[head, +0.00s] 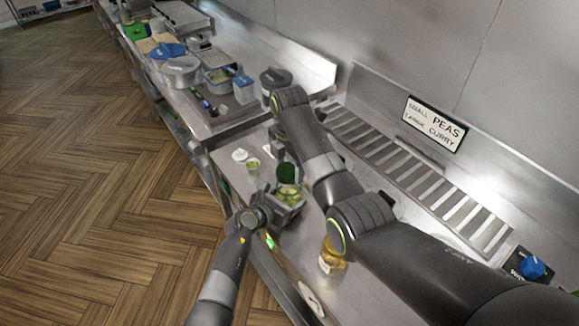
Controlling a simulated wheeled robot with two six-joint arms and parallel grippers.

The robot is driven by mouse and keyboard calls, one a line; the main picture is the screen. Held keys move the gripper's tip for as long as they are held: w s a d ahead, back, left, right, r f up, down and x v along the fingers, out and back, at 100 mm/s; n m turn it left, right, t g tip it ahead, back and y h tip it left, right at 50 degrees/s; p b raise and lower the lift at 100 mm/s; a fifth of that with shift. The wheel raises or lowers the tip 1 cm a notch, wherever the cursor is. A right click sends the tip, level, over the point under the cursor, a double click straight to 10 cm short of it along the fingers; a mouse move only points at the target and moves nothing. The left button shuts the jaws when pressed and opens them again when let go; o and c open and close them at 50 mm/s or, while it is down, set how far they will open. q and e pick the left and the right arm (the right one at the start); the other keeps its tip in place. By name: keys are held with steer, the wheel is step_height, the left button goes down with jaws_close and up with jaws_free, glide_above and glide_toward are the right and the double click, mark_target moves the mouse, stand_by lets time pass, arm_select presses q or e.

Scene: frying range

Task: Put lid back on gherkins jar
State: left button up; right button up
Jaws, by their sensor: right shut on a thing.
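The gherkins jar (291,190), glass with green contents, is on the steel counter near its front edge. A dark green round lid (288,172) is right at the jar's top; I cannot tell whether it touches the rim. My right gripper (281,155) comes down from above and is shut on the lid, partly hidden by my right arm. My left gripper (284,208) is low at the jar's near side, against or around it; its fingers are too small and covered to tell how far apart they are.
A small open jar (253,166) and a white disc (240,155) stand left of the gherkins jar. A jar with yellow contents (331,256) stands nearer. A slatted grate (420,180) runs along the wall. Tubs and a dark pot (274,80) crowd the far counter.

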mark_target(289, 195)
steer(key=shift+f, duration=0.4)
steer(key=shift+f, duration=0.85)
steer(key=shift+f, duration=0.6)
